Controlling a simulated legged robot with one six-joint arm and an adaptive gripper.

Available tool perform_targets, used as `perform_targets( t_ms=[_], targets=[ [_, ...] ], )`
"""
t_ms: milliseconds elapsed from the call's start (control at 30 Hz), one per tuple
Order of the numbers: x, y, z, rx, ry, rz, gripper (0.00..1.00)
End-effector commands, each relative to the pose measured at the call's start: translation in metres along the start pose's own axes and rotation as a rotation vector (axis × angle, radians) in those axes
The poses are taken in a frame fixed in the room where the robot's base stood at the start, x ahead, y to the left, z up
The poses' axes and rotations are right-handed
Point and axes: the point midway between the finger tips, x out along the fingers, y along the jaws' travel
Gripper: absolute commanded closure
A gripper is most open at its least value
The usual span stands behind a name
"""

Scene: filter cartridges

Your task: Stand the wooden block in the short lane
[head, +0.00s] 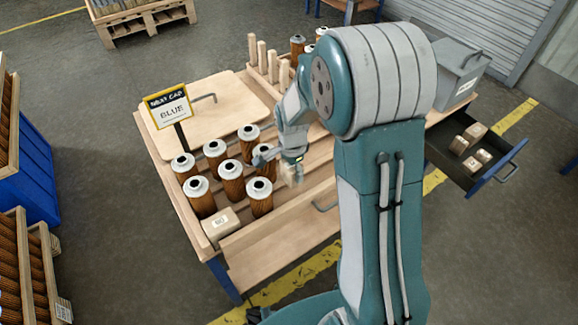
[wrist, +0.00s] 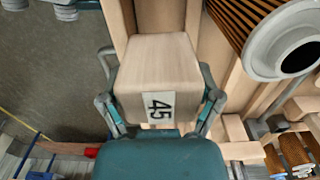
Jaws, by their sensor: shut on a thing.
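The wooden block (wrist: 158,75), pale with a label reading 45, is between the two fingers of my gripper (wrist: 160,105) in the wrist view. My gripper (head: 291,158) is shut on it. In the head view the held block (head: 290,176) shows just below the gripper, over the front part of the bench, to the right of the cartridges. Wooden lanes (head: 280,205) run along the bench between low dividers. I cannot tell which is the short lane, nor whether the block touches the lane floor.
Several orange filter cartridges (head: 231,182) with white caps stand in the lanes on the left. Another labelled block (head: 217,224) sits at the front left. An open drawer (head: 480,160) at the right holds several blocks. A grey bin (head: 459,72) stands behind it.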

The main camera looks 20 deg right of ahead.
Motion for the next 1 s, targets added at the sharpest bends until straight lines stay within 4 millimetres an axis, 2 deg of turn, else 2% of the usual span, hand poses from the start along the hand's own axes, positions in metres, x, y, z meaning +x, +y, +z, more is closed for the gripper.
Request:
perform_targets(
  t_ms=[300, 500, 1000],
  targets=[
    [0.033, -0.001, 0.003, -0.002, 0.002, 0.005, 0.69],
    [0.048, -0.001, 0.003, -0.003, 0.002, 0.004, 0.69],
    [0.052, -0.001, 0.002, -0.003, 0.002, 0.002, 0.69]
  ],
)
